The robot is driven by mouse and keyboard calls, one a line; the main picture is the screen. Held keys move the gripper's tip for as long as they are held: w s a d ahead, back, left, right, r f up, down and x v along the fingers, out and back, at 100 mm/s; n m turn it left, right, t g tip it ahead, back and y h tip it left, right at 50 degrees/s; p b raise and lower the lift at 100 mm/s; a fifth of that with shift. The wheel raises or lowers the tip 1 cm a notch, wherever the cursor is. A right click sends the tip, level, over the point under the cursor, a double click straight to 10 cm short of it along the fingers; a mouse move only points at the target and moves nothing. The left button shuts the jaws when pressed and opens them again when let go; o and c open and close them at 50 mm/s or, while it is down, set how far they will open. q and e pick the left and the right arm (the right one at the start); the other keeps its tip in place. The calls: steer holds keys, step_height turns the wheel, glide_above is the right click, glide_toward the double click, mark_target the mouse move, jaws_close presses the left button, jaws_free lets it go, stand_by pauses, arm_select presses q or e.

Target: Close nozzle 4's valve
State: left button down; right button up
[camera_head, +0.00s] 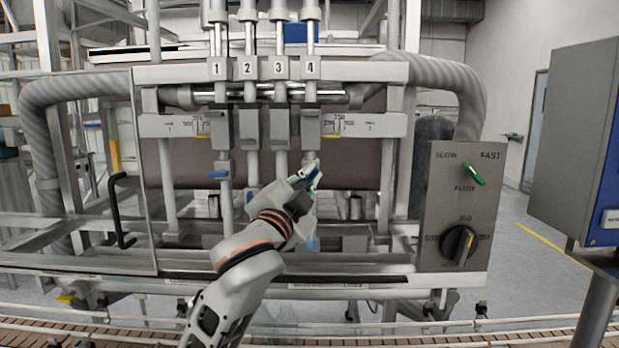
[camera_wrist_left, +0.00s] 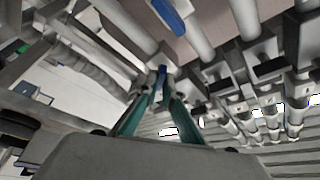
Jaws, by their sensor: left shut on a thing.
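The number 4 plate (camera_head: 310,68) marks the rightmost of the numbered nozzle columns on the filler. Below it, the blue valve handle (camera_head: 315,181) of nozzle 4 is partly hidden by my left gripper (camera_head: 304,175). The handle looks tilted in the head view. In the left wrist view, the teal fingers of my left gripper (camera_wrist_left: 160,84) converge on a small blue handle (camera_wrist_left: 162,71), and the gripper is shut on it. Most of the valve body is hidden behind my gripper. My right gripper is not in view.
Nozzle 1's blue handle (camera_head: 218,174) lies level to the left. A control panel (camera_head: 462,218) with a green switch and black knob stands right. A frame rail (camera_head: 200,262) runs in front, with a conveyor (camera_head: 400,341) below. Another blue handle (camera_wrist_left: 170,16) shows in the wrist view.

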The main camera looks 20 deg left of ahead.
arm_select(q)
steer(key=shift+a+r+m+g+h, duration=0.2)
steer(key=shift+m+g, duration=0.45)
steer(key=shift+m, duration=1.3)
steer(key=shift+d+f+m+g+h, duration=0.1)
steer(key=shift+m+g+h, duration=0.4)
steer(key=shift+m, duration=1.45)
steer(key=c, duration=2.2)
jaws_free()
